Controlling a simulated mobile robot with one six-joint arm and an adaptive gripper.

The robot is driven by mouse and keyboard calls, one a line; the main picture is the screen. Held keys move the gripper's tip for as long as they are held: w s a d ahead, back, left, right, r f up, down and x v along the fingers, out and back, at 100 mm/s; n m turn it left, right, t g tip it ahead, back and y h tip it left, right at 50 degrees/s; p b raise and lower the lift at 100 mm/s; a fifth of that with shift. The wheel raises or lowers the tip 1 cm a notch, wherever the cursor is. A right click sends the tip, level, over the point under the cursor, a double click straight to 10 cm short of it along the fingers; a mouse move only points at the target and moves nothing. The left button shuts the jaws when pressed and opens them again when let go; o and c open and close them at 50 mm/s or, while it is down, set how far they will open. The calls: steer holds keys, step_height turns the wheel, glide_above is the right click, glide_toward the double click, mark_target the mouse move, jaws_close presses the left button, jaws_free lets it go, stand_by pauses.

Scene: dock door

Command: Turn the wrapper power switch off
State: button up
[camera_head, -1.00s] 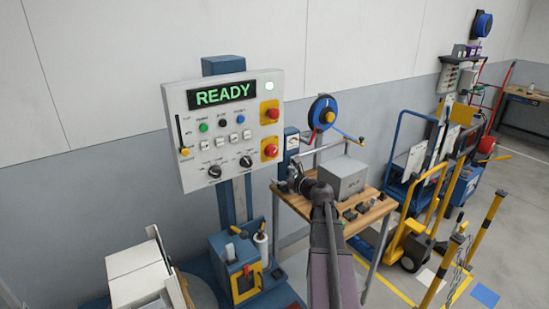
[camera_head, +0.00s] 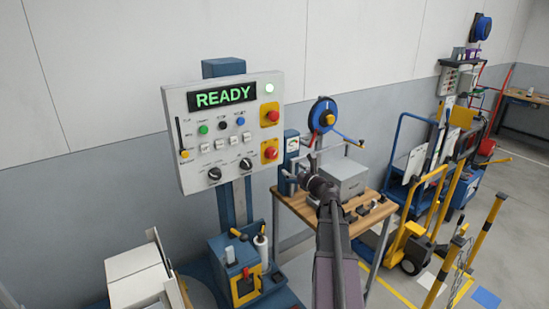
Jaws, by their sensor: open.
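The wrapper's control panel (camera_head: 225,130) is a pale upright board on a blue post, with a lit green READY display (camera_head: 222,95). Two dark rotary knobs (camera_head: 214,174) (camera_head: 246,164) sit along its bottom. Red buttons on yellow plates line its right side. Below stands a blue box (camera_head: 225,275) with a red handle on a yellow plate (camera_head: 246,284) and a yellow lever on top. The labels are too small to show which control is the power switch. My gripper (camera_head: 301,171) is open, right of the panel and apart from it, in front of the workbench.
A wooden workbench (camera_head: 290,203) with a grey box (camera_head: 342,181) and a blue reel (camera_head: 323,114) is behind my arm. A blue cart and yellow posts stand at the right. Open space lies before the panel.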

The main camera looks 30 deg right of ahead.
mark_target(274, 155)
steer(key=w, duration=1.2)
steer(key=shift+a, duration=0.2)
steer(key=c, duration=1.2)
